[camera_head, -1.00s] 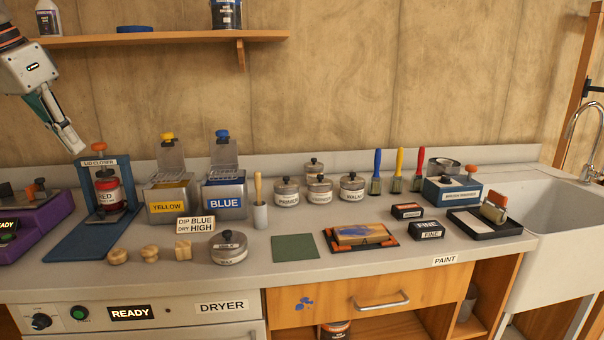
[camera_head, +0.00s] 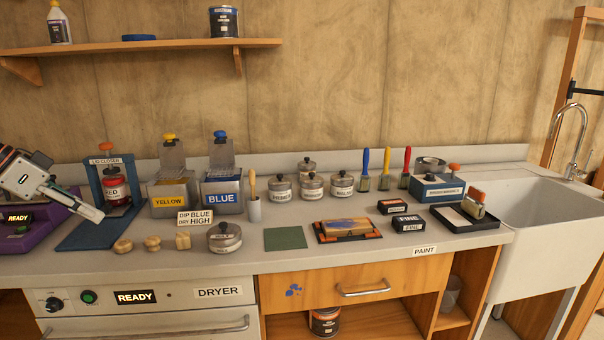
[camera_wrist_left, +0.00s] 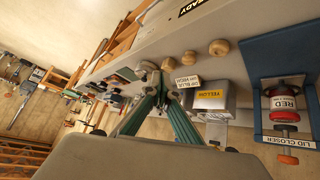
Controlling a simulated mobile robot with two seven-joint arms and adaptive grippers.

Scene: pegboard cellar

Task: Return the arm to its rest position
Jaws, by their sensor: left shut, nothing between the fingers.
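My left gripper (camera_head: 92,212) is at the left of the head view, in front of the blue lid closer (camera_head: 88,230) and the purple machine (camera_head: 50,232). Its fingers are shut with nothing between them, pointing right and slightly down. In the left wrist view the green-sided fingers (camera_wrist_left: 160,82) meet at their tips. The red jar (camera_head: 114,187) stands in the lid closer, apart from the gripper. My right gripper is not in view.
Yellow (camera_head: 170,202) and blue (camera_head: 222,200) dip tins stand on the counter, with several wooden knobs (camera_head: 152,243) at the front edge. A green mat (camera_head: 285,239) lies mid-counter. A sink (camera_head: 548,215) is at the right. A shelf (camera_head: 150,45) hangs above.

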